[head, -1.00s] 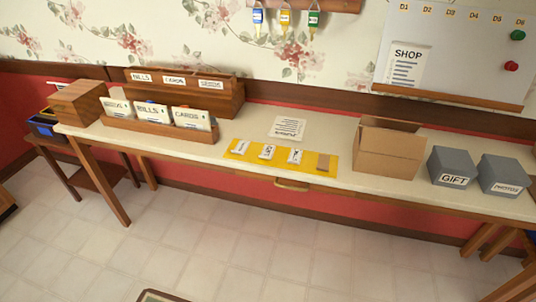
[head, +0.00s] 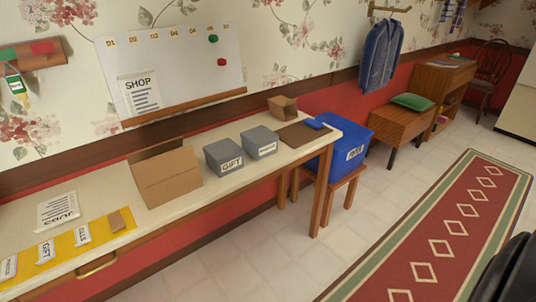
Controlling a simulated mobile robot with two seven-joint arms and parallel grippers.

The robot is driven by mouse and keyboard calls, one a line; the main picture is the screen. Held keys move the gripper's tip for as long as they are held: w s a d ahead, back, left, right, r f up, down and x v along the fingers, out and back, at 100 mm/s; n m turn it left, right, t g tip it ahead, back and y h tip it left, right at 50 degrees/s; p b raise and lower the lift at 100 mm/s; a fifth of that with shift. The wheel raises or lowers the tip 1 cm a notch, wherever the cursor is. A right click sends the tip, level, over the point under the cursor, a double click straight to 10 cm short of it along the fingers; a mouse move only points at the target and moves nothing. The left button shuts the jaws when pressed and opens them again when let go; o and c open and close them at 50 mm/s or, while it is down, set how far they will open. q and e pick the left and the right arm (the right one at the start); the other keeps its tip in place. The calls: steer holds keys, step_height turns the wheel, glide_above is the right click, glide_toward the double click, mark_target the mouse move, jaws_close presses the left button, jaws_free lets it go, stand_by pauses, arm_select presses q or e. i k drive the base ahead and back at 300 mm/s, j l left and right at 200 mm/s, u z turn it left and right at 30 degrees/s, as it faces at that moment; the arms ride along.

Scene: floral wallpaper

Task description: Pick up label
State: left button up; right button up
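Several small white labels lie in a row on a yellow mat (head: 97,238) at the left end of the visible table. One label (head: 46,251) reads GIFT, and another label (head: 82,233) stands to its right. A further label (head: 8,268) is near the left picture edge. A small brown piece (head: 117,221) lies at the mat's right end. Neither of my grippers shows; a dark shape at the lower right is too unclear to name.
An open cardboard box (head: 168,180), a grey GIFT box (head: 223,155) and another grey box (head: 259,142) stand on the table (head: 190,207). A blue bin (head: 345,150) is beyond its right end. Tiled floor (head: 265,250) and a red rug (head: 450,230) lie in front.

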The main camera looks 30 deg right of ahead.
mark_target(46, 250)
steer(key=z, duration=0.75)
steer(key=u, duration=1.4)
steer(key=k, duration=0.05)
